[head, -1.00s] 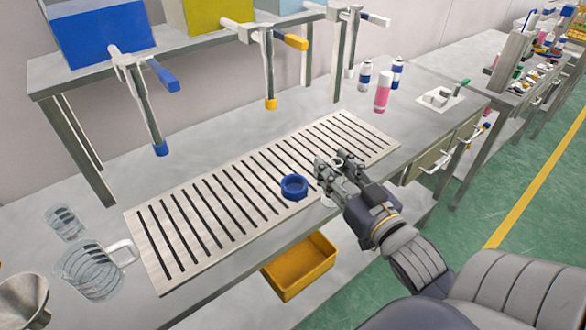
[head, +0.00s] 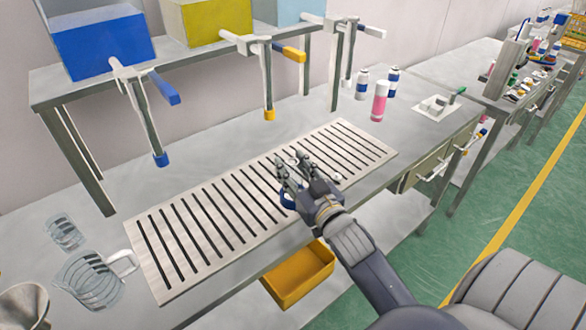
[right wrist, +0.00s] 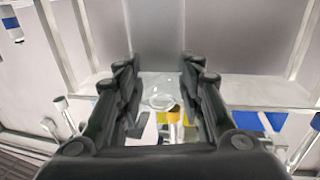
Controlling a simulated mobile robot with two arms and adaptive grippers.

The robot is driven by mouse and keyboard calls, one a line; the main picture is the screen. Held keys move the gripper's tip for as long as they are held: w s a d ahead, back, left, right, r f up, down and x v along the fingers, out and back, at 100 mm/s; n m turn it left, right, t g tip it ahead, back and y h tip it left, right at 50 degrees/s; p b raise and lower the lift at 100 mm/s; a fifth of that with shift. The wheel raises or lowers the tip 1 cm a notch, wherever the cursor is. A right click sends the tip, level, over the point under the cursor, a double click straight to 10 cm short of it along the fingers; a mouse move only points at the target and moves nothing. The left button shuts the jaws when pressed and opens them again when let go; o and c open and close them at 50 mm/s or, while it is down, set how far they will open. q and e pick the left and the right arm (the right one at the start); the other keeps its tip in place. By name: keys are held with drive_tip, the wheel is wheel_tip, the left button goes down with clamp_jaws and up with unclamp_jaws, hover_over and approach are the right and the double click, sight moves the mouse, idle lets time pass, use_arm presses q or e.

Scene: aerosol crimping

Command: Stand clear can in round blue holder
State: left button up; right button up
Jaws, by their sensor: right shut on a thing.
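My right gripper (head: 288,174) is over the slotted grate near its front edge, and it also shows in the right wrist view (right wrist: 160,92). It is shut on the clear can (right wrist: 161,94), which shows faintly between the fingers in the right wrist view. In the head view the can is hard to make out. The round blue holder (head: 287,202) sits on the grate, mostly hidden by my right gripper. I cannot tell whether the can is inside the holder or above it. My left gripper is not in view.
The slotted grate (head: 200,234) is otherwise clear. A pink can (head: 379,102) stands at the back right. Glass jugs (head: 88,280) stand at the left. A yellow bin (head: 300,275) is below the bench.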

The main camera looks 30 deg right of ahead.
drive_tip(key=shift+f, duration=0.25)
drive_tip(key=shift+f, duration=0.15)
drive_tip(key=o, duration=1)
drive_tip(key=shift+r, duration=0.2)
drive_tip(key=shift+s+f, duration=0.15)
drive_tip(key=shift+s, duration=0.15)
drive_tip(key=s+a+b, duration=0.1)
drive_tip(key=s+b, duration=0.1)
drive_tip(key=s, duration=0.9)
drive_tip(key=shift+s+a, duration=0.2)
